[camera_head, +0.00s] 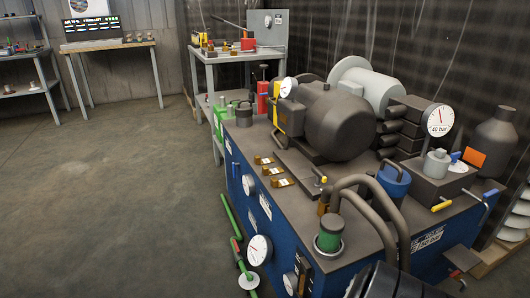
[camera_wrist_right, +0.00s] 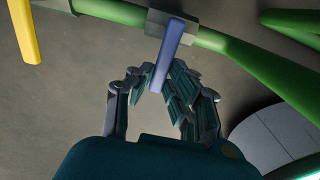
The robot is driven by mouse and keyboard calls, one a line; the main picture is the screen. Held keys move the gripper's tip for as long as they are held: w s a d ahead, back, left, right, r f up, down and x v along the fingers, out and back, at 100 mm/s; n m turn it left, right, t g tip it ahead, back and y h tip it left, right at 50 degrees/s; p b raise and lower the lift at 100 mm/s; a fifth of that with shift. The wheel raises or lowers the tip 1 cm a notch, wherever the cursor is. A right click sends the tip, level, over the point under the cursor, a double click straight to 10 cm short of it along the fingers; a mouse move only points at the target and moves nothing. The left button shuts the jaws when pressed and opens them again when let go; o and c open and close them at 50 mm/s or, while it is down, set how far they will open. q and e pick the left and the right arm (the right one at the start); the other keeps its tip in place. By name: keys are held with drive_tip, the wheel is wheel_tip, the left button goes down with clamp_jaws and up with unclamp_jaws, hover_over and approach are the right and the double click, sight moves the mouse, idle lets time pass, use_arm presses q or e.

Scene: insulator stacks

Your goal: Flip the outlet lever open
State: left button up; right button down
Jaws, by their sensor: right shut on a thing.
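In the right wrist view, a blue-violet lever (camera_wrist_right: 172,48) stands out from a grey collar (camera_wrist_right: 168,22) on a green pipe (camera_wrist_right: 236,52). My right gripper (camera_wrist_right: 158,78) is shut on the lower end of this lever, with its fingers on either side. No label shows that names it the outlet lever. A yellow lever (camera_wrist_right: 24,30) hangs at the upper left, apart from the gripper. My right gripper cannot be made out in the head view. My left gripper is in neither view.
The head view shows a blue cabinet (camera_head: 240,190) with a black motor (camera_head: 338,125), gauges and curved hoses (camera_head: 385,215). A green pipe (camera_head: 231,216) runs beside its left side. A shelf bench (camera_head: 240,55) stands behind. The floor (camera_head: 110,180) at left is clear.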

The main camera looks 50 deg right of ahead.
idle(0.6)
drive_tip(key=c, duration=1.3)
unclamp_jaws()
drive_tip(key=shift+r, duration=0.1)
wheel_tip(320, 180, up, 7)
drive_tip(key=shift+r, duration=0.15)
